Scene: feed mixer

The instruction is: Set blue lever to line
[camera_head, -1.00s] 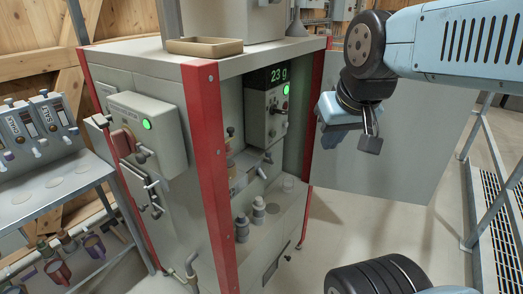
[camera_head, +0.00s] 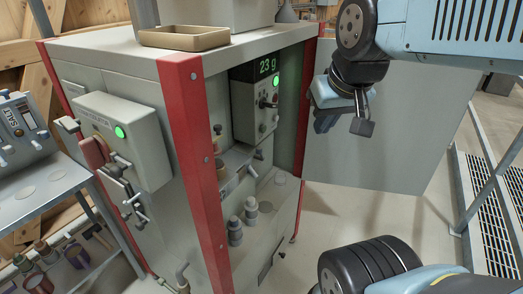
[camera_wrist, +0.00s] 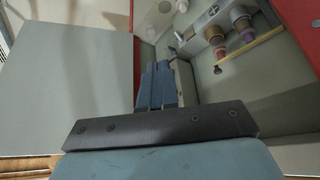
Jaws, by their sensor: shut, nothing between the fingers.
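My gripper (camera_head: 326,122) hangs in the air at the right of the cabinet, in front of its open door. In the wrist view its blue fingers (camera_wrist: 157,82) are together with nothing between them. It touches no lever. A dispenser with a SALT label (camera_head: 18,125) stands at the left edge of the head view, with small levers on its front. A pale bluish lever knob (camera_head: 36,145) shows there. I cannot tell for sure whether it is the blue lever, and its line is too small to make out. Part of the dispenser is cut off.
The grey cabinet (camera_head: 110,57) with red corner posts stands between my gripper and the dispenser. Its display reads 23 g (camera_head: 267,66). A control box (camera_head: 125,150) with a green light is on its left side. Bottles (camera_head: 251,211) stand inside. The open door (camera_head: 380,150) is behind my gripper.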

